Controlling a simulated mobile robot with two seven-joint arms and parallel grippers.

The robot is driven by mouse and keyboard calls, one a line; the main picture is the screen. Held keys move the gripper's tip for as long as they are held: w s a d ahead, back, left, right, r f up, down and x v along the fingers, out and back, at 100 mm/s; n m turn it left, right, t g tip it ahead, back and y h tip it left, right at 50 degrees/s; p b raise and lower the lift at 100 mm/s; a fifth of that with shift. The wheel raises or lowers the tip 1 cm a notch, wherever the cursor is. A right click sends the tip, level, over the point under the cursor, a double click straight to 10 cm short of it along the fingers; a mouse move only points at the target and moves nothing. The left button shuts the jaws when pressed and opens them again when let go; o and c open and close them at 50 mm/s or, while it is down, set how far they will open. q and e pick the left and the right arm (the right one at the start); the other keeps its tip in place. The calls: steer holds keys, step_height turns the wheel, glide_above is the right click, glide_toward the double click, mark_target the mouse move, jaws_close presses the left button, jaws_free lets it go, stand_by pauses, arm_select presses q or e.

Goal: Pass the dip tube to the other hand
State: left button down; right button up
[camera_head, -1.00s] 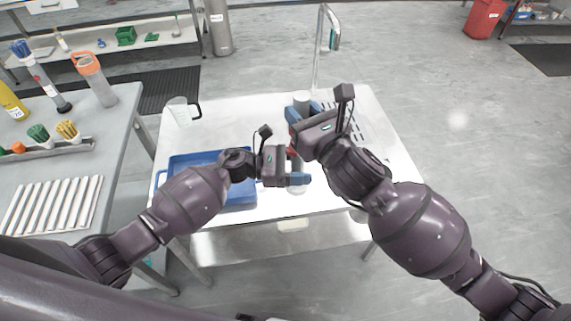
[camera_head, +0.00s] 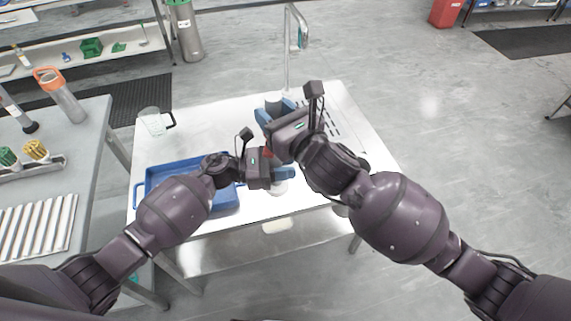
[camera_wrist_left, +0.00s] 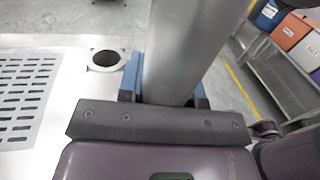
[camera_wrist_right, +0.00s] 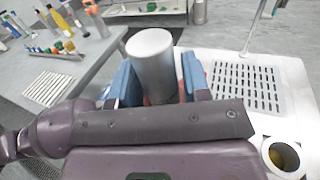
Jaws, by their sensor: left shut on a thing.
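The dip tube is a grey cylinder, and its top end (camera_head: 273,98) shows between the right gripper's fingers in the head view. It also fills the middle of the left wrist view (camera_wrist_left: 190,45) and shows in the right wrist view (camera_wrist_right: 152,65). My left gripper (camera_head: 284,174) is shut on the tube, lower down. My right gripper (camera_head: 275,113) is above it, with its blue fingers on either side of the tube's upper end. In the right wrist view those fingers (camera_wrist_right: 156,82) look spread, with gaps beside the tube. The tube's middle is hidden by the grippers.
A white table (camera_head: 215,120) with a perforated drain area (camera_wrist_right: 247,88) lies below. A blue tray (camera_head: 160,172) is left of the left gripper, and a clear jug (camera_head: 152,121) stands behind. A tall faucet (camera_head: 289,45) rises at the back. A round ring (camera_wrist_right: 283,157) shows on the tabletop.

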steer(key=o, duration=0.3)
